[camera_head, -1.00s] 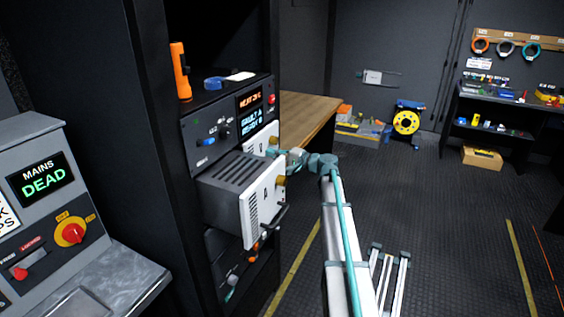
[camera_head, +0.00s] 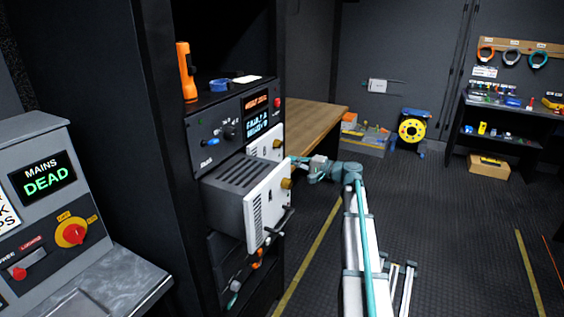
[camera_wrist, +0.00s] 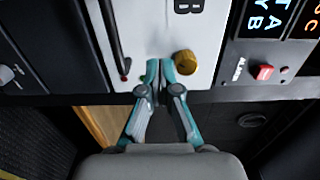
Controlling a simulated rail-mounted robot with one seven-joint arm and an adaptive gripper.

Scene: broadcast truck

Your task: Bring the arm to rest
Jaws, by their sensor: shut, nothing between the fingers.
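My arm (camera_head: 357,225) reaches up from the bottom of the head view and bends left toward the equipment rack. My gripper (camera_wrist: 158,72) is shut with its fingertips together and empty. In the wrist view the fingertips lie in front of the white face of unit B (camera_wrist: 215,30), left of its brass knob (camera_wrist: 186,62); contact cannot be told. In the head view the gripper end (camera_head: 297,161) is small, right of unit B (camera_head: 267,148) and above unit A (camera_head: 268,203), which sticks out of the rack.
A panel with lit displays (camera_head: 257,118) sits above the units, with an orange flashlight (camera_head: 187,72) on top. A wooden bench (camera_head: 315,112) stands behind. A grey console (camera_head: 45,190) reading MAINS DEAD is at left. Open floor (camera_head: 440,215) lies right of my arm.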

